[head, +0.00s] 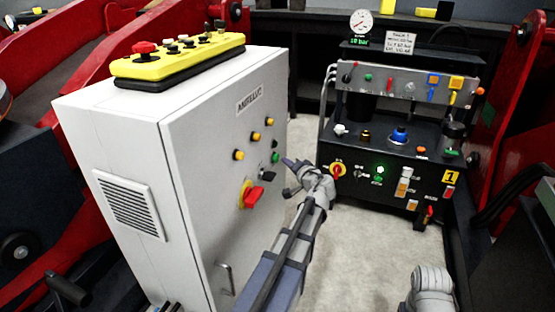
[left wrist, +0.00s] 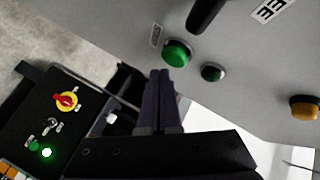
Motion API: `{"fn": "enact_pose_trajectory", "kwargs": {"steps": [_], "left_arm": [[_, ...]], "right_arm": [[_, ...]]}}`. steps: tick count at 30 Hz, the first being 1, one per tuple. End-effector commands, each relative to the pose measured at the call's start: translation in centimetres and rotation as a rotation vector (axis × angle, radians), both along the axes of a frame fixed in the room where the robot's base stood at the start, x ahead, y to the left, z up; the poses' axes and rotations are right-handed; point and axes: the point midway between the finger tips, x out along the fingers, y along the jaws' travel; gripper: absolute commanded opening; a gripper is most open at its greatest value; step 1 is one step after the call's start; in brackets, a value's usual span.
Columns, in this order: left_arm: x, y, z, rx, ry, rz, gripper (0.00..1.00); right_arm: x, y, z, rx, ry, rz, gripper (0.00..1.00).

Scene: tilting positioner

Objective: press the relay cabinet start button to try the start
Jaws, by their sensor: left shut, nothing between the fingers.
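The relay cabinet (head: 215,150) is a white box with a door at left of centre in the head view. A green button (head: 275,158) sits on its door near the right edge. My right gripper is not in view.
A red-and-yellow rotary switch (head: 252,194) and amber lamps (head: 255,136) are on the same door. A yellow pendant (head: 180,58) lies on the cabinet top. A black hydraulic console (head: 390,195) with a lit green lamp stands to the right. Pale floor lies between.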

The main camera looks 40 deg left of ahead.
Motion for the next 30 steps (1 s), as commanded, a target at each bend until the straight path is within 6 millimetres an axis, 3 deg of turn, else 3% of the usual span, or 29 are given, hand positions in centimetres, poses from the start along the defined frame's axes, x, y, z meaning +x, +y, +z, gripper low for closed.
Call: {"fn": "enact_pose_trajectory", "kwargs": {"steps": [30], "left_arm": [[-0.21,0.89,0.02,0.000,0.000,0.000,0.00]], "right_arm": [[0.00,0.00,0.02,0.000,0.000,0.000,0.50]]}}
